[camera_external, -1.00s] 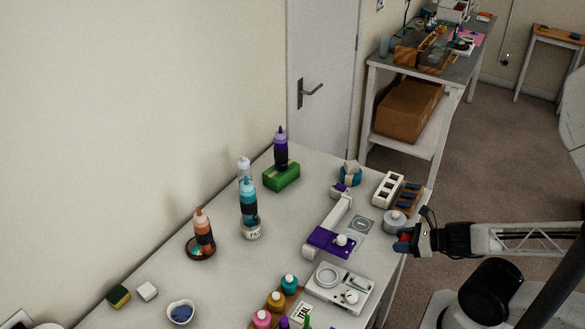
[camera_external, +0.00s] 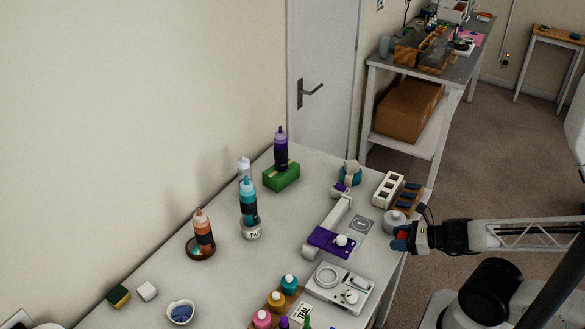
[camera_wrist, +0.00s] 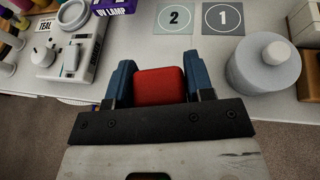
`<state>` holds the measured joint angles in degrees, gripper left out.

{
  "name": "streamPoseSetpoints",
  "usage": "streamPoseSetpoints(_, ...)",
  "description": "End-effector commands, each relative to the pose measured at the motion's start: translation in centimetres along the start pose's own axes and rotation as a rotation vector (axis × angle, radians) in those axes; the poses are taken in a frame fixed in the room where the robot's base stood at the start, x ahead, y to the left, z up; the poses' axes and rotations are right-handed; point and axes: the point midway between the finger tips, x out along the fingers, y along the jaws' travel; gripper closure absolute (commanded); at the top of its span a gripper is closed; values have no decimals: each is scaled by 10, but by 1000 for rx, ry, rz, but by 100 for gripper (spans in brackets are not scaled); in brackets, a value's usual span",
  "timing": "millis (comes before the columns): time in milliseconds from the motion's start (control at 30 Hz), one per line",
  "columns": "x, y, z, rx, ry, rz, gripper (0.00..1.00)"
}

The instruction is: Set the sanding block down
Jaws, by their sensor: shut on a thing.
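The sanding block appears as a red block (camera_wrist: 160,86) held between the two blue fingers of my gripper (camera_wrist: 160,80) in the wrist view. My gripper also shows at the right of the external view (camera_external: 401,241), at the table's front edge, with a small bit of red between its fingers. The block appears to be above the surface, close to the edge. Its underside is hidden. Two grey square mats lie beyond it: the mat marked 1 (camera_wrist: 222,18) and the mat marked 2 (camera_wrist: 174,17).
A grey lidded round pot (camera_wrist: 268,70) stands just right of my gripper in the wrist view. A white slotted holder (camera_external: 388,189) is farther back. Bottles stand across the table.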

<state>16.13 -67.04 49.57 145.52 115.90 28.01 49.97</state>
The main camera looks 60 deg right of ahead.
Motion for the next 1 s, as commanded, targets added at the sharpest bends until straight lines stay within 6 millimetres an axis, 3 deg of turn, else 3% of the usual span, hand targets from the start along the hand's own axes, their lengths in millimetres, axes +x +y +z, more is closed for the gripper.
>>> streamPoseSetpoints(367, 28, 10, 40, -40, 3, 93, 75)
streamPoseSetpoints(1000, 93, 41, 109, -120, 2, 272, 75)
